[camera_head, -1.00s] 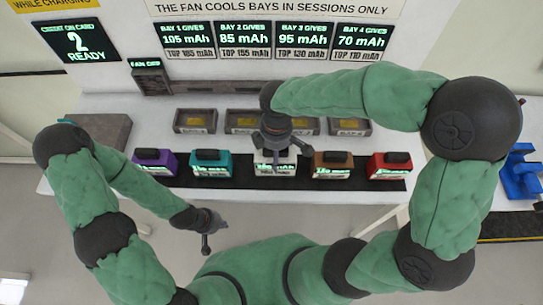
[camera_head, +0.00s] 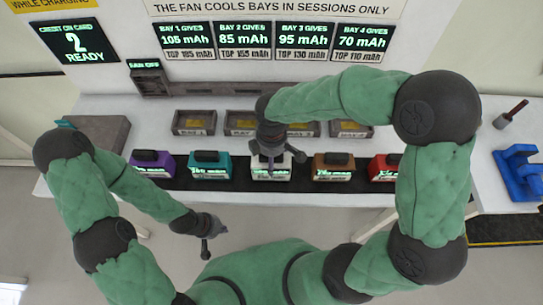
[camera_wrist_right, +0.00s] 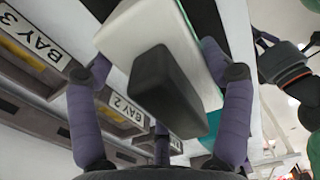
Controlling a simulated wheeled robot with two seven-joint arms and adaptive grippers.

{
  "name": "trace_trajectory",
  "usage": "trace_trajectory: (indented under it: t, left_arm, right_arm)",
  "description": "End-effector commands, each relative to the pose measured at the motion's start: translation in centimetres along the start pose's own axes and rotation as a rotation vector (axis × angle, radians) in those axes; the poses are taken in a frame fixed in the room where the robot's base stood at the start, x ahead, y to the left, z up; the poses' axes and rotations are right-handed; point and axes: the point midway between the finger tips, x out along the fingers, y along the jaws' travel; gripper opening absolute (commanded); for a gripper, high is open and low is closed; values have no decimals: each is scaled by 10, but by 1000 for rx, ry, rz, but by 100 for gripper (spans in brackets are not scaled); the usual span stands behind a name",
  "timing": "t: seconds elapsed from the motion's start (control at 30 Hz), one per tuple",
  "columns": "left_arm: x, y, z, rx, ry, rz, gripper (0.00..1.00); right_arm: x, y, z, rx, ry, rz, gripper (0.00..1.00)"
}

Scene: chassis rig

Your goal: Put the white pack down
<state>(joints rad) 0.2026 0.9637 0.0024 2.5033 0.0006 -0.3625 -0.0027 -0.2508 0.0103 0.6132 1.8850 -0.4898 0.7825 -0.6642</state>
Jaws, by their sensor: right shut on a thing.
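The white pack (camera_head: 258,172) is in the middle of the row of packs, over the dark strip (camera_head: 225,184). From above I cannot tell whether its base touches the strip. My right gripper (camera_head: 271,160) is over it and hides part of its top. In the right wrist view the white pack (camera_wrist_right: 205,62) with its dark top block (camera_wrist_right: 165,85) sits between the purple-grey fingers of my right gripper (camera_wrist_right: 163,112), which is shut on it. My left gripper (camera_head: 207,246) hangs in front of the table, away from the packs; its fingers are too small to judge.
Purple (camera_head: 152,164), teal (camera_head: 208,165), brown (camera_head: 333,167) and red (camera_head: 382,168) packs stand on the strip beside the white one. Bay trays (camera_head: 194,122) line the table behind them. A blue stand (camera_head: 520,172) is at the far right.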

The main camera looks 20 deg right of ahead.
Motion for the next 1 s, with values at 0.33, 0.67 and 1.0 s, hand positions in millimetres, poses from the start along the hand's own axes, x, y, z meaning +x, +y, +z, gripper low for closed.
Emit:
trace_trajectory:
  t: [0.33, 0.67, 1.0]
  left_arm:
    - [1, 0, 0, 0, 0, 0, 0]
    - [-4, 2, 0, 0, 0, 0, 0]
    - [-22, 8, 1, 0, 0, 0, 0]
  right_arm:
    - [2, 0, 0, 0, -1, -1, 100]
    - [-12, 0, 0, 0, 0, 1, 100]
    - [-78, 0, -1, -1, 2, 3, 100]
